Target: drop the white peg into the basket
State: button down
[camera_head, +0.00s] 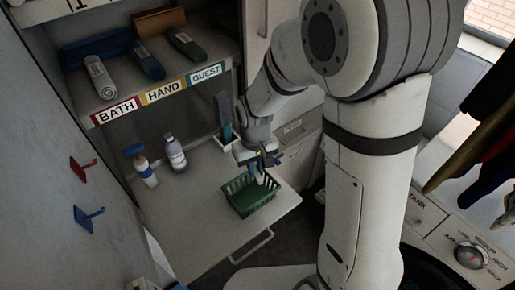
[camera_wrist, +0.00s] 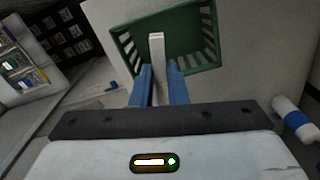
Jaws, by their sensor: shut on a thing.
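The white peg (camera_wrist: 156,62) is held upright in the wrist view between the two blue fingers of my gripper (camera_wrist: 159,84). In the head view my gripper (camera_head: 260,166) is shut on the peg (camera_head: 260,178), just above the green basket (camera_head: 256,207). The basket stands on the pale pull-out shelf and also shows in the wrist view (camera_wrist: 192,66). The peg's tip overlaps the basket's opening in both views. I cannot tell how far it is above the basket's floor.
Rolled towels (camera_head: 101,78) lie on the labelled shelf above. Red and blue hooks (camera_head: 88,214) stick out from the left wall. The shelf's front left is clear.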

jog(key=shift+w+f, duration=0.2)
notch_tip(320, 180, down, 6)
jog(key=b, duration=0.4)
jog(key=shift+d+r, duration=0.1)
jog(key=shift+r, duration=0.1)
jog(key=c, duration=1.3)
grip_release()
jog(key=shift+c, duration=0.2)
jog(key=shift+r, duration=0.1)
jog(key=shift+r+b, duration=0.45)
jog(key=shift+r, duration=3.4)
